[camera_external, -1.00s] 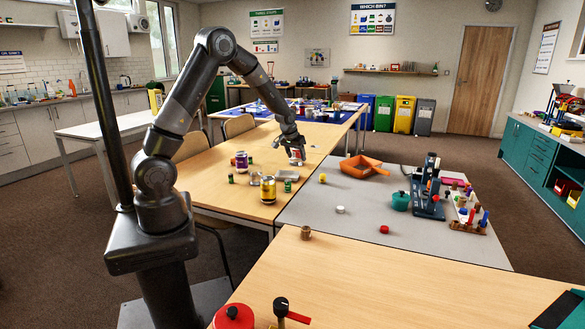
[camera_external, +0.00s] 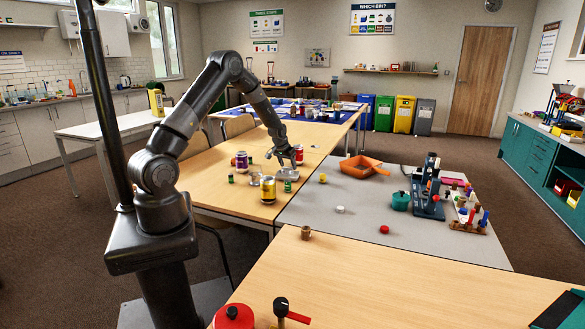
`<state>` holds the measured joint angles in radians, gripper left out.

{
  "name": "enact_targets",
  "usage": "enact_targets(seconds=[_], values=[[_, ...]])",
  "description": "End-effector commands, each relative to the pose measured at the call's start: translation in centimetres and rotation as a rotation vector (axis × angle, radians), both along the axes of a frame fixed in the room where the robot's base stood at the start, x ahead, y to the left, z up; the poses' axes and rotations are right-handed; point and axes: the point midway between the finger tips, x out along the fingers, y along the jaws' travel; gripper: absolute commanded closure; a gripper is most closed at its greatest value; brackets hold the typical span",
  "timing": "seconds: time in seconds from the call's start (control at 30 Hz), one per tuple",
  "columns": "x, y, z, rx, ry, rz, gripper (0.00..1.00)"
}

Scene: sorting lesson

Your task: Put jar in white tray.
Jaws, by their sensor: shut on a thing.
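My gripper (camera_external: 285,160) is low over the middle table, pointing down at the pale, low white tray (camera_external: 288,176). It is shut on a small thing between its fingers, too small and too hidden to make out. That thing may be the jar; I cannot name it for sure. I cannot tell whether it touches the tray. A red and white can (camera_external: 299,155) stands just right of and behind my gripper.
A purple-labelled can (camera_external: 242,161), a yellow can (camera_external: 268,191), a silvery round thing (camera_external: 255,179) and small green items (camera_external: 288,186) stand around the tray.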

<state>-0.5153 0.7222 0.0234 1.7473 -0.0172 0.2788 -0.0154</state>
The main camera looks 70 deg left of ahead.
Motion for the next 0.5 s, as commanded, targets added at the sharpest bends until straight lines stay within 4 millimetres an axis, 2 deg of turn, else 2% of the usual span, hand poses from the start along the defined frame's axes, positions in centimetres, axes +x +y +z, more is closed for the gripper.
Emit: enact_targets(seconds=[0.03,0.13,0.5], values=[[0.0,0.0,-0.9,-0.002,0.003,0.0,0.67],[0.0,0.0,-2.1,-0.001,0.001,0.0,0.67],[0.0,0.0,-2.4,0.0,0.0,0.0,0.67]])
